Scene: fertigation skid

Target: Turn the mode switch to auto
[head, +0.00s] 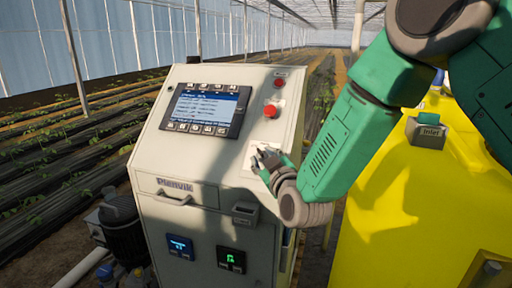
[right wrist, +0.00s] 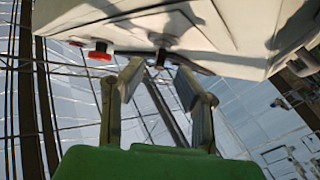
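The mode switch is a small dark knob (right wrist: 160,58) on the cabinet's pale face in the right wrist view. In the head view it is hidden or too small to tell apart from my right gripper (head: 266,160), which is at the cabinet's right part below the red button. In the right wrist view the two fingers of my right gripper (right wrist: 158,82) stand apart, one on each side of the knob's line, with a gap between them. I cannot tell whether they touch it. The switch's setting cannot be read. My left gripper is not in view.
The cabinet (head: 180,215) has a lit screen (head: 206,107), a red mushroom button (head: 271,111) above my gripper, and a drawer handle (head: 174,198). The red button also shows in the right wrist view (right wrist: 100,52). A yellow tank (head: 400,220) stands close at the right.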

